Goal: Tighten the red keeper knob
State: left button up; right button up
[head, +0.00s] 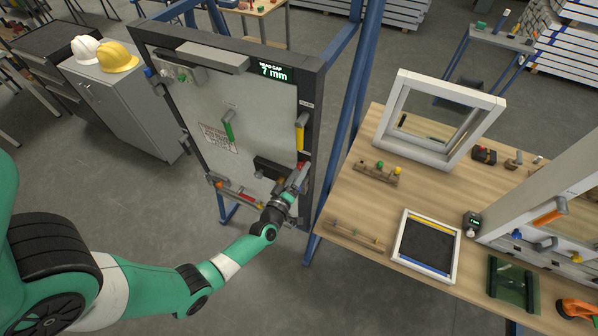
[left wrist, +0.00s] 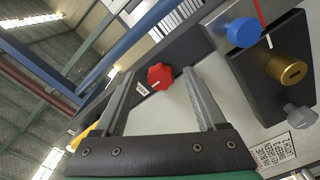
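The red keeper knob (left wrist: 160,76) is a lobed knob with a pale mark, on the dark frame edge beside a small white label. My left gripper (left wrist: 158,74) is open, and its two grey fingers appear on either side of the knob, with a gap at each side. I cannot tell how deep the fingertips reach around it. In the head view my left gripper (head: 298,178) is at the lower right of the framed panel (head: 262,110), where it largely hides the knob. The display (head: 276,72) on the frame reads 7 mm. My right gripper is not in view.
Near the knob are a blue knob (left wrist: 242,32), a brass lock cylinder (left wrist: 288,70) and a grey knob (left wrist: 300,116). The panel also has a green handle (head: 228,128) and a yellow handle (head: 300,138). A wooden workbench (head: 360,210) stands to the right.

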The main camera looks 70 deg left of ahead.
pick_arm(q)
jog(key=shift+s+d, duration=0.1)
jog(key=shift+s+d, duration=0.25)
jog(key=p+v, duration=0.2)
jog(key=v, duration=0.8)
jog(key=shift+s+d, duration=0.25)
